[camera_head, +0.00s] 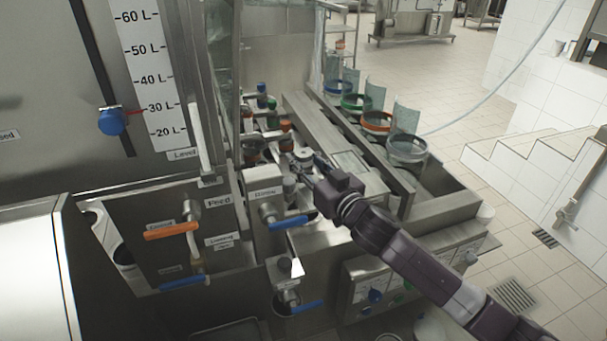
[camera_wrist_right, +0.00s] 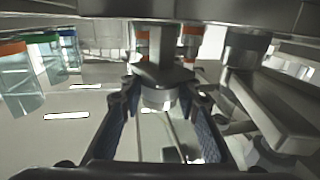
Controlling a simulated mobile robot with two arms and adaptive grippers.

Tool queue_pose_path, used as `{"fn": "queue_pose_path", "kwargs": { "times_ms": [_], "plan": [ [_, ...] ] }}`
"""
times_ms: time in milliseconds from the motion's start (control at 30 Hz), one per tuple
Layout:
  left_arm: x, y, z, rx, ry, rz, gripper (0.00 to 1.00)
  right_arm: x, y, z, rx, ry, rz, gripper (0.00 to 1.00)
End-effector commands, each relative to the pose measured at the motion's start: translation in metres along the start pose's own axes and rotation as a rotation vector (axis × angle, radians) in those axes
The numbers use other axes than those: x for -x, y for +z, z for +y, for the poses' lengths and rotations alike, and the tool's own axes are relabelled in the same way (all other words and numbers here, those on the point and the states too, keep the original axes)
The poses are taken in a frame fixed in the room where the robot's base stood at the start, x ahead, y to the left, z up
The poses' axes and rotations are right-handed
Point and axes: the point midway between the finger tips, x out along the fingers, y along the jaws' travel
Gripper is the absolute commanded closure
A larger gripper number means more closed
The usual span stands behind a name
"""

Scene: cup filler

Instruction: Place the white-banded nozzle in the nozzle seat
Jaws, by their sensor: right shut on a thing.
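My right gripper (camera_head: 308,168) reaches in from the right to the metal filler fittings, beside the white labelled block. In the right wrist view my gripper (camera_wrist_right: 158,98) is shut on a short metal cylinder with a pale lower part (camera_wrist_right: 157,99), which I take for the white-banded nozzle. A wide dark flange is just above it. In the head view a round metal top (camera_head: 302,155) shows at my fingertips. I cannot make out the nozzle seat, nor whether the nozzle touches it. My left gripper is not in view.
Clear cups with colored rims stand in a row on the conveyor; the nearest has a grey rim (camera_head: 406,150). Orange-banded fittings (camera_wrist_right: 190,42) are close by my fingers. Blue-handled valves (camera_head: 290,222) and an orange-handled valve (camera_head: 171,231) stick out at the front.

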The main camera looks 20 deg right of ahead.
Motion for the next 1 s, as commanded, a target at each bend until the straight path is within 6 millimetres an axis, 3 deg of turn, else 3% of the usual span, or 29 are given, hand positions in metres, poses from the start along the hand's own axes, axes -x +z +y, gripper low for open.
{"fn": "queue_pose_path", "kwargs": {
  "times_ms": [100, 300, 700, 733, 867, 1000],
  "plan": [
    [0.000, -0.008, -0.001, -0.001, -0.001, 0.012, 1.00, 0.000, 0.014, 0.000, -0.001, -0.001, -0.001, 1.00],
    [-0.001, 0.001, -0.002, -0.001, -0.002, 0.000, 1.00, 0.000, 0.039, 0.000, 0.000, 0.000, 0.002, 1.00],
    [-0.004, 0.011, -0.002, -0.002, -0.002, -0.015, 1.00, 0.000, 0.045, 0.000, 0.000, -0.001, 0.002, 1.00],
    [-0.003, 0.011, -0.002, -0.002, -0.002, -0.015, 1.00, 0.000, 0.046, 0.000, 0.000, 0.000, -0.001, 0.68],
    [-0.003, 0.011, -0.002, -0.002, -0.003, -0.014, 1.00, 0.000, 0.046, 0.000, 0.000, 0.000, -0.002, 0.54],
    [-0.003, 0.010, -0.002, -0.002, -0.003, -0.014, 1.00, 0.000, 0.045, 0.000, 0.001, 0.000, -0.002, 0.53]
  ]
}}
